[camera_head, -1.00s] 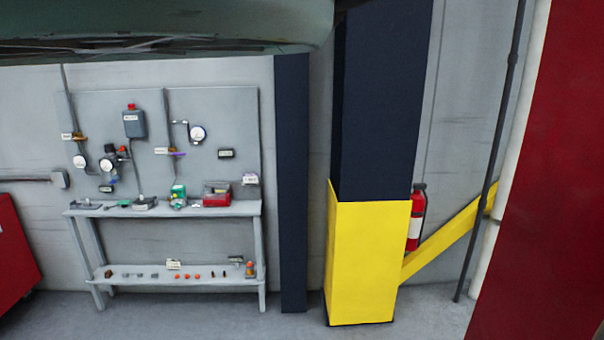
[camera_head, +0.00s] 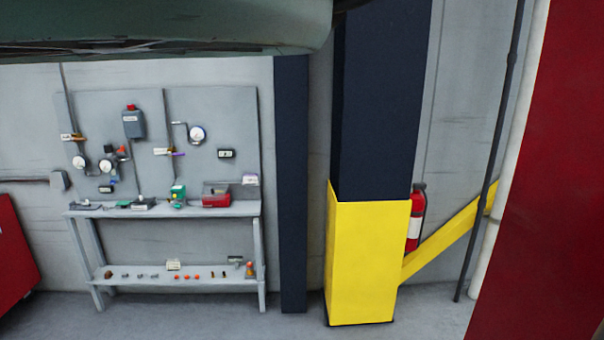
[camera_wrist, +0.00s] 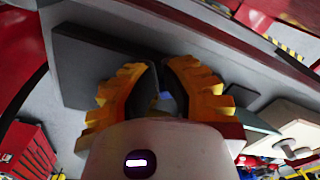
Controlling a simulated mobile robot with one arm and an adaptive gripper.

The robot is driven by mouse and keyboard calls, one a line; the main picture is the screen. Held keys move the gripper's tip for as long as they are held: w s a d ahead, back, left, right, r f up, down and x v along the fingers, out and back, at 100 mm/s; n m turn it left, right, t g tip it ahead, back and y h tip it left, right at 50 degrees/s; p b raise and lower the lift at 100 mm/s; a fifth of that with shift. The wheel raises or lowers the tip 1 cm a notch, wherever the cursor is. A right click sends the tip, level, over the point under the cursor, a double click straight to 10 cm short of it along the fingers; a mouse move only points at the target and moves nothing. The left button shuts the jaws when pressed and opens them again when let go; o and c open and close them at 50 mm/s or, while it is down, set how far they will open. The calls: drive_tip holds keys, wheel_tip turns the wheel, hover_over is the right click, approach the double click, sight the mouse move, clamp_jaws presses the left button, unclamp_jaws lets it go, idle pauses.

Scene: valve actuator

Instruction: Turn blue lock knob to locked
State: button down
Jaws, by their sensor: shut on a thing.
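My gripper (camera_wrist: 161,72) shows in the wrist view, its two orange ridged fingers drawn close together. A small blue part (camera_wrist: 165,95), which looks like the blue lock knob, shows in the narrow gap between the fingers. The gripper is shut on it. The fingers hide most of the knob, so I cannot tell its turn angle or any lock marking. A dark grey plate (camera_wrist: 85,65) lies behind the fingers. Neither my gripper nor the blue knob can be made out in the head view.
In the head view, a grey workbench (camera_head: 165,210) with gauges and small parts stands at the left. A yellow-based dark column (camera_head: 365,265) and a fire extinguisher (camera_head: 416,215) stand right of it. In the wrist view, a red cabinet (camera_wrist: 28,150) is at lower left.

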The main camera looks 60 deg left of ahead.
drive_tip(key=shift+s+f, duration=0.1)
drive_tip(key=shift+s, duration=0.15)
drive_tip(key=shift+w+d+b, duration=0.1)
drive_tip(key=shift+d+b, duration=0.4)
drive_tip(key=shift+b, duration=0.65)
drive_tip(key=shift+w, duration=0.15)
drive_tip(key=shift+w+b, duration=0.3)
drive_tip(key=shift+b, duration=0.2)
wheel_tip(320, 180, up, 6)
drive_tip(key=p, duration=0.3)
drive_tip(key=shift+a+p, duration=0.15)
drive_tip(key=shift+p, duration=0.25)
